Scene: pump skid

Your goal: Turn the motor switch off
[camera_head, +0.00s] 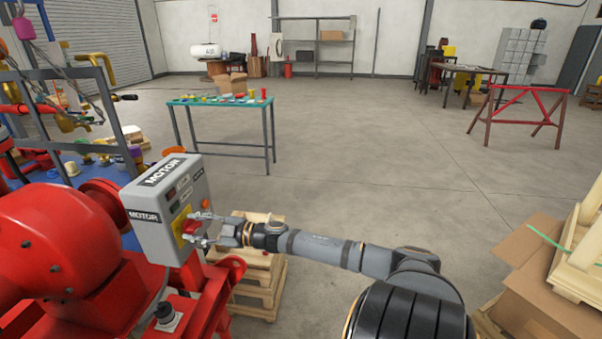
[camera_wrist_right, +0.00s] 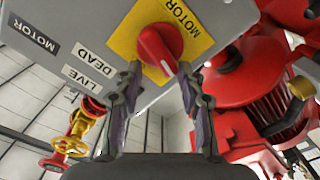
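The motor switch is a red knob (camera_head: 190,227) on a yellow plate on the grey motor box (camera_head: 150,234). In the right wrist view the knob (camera_wrist_right: 159,50) sits on the yellow plate marked MOTOR, its grip slanting. My right gripper (camera_head: 204,230) is at the front of the box. In the wrist view its two fingers (camera_wrist_right: 160,70) are apart, one on each side of the knob's near end. I cannot tell whether either finger touches it. My left gripper is not in view.
The box carries labels LIVE (camera_wrist_right: 80,81) and DEAD (camera_wrist_right: 93,59). A large red pump housing (camera_head: 60,240) stands left of the box. A wooden pallet stack (camera_head: 262,275) is below my right gripper. A green-topped table (camera_head: 220,101) stands behind; open floor lies right.

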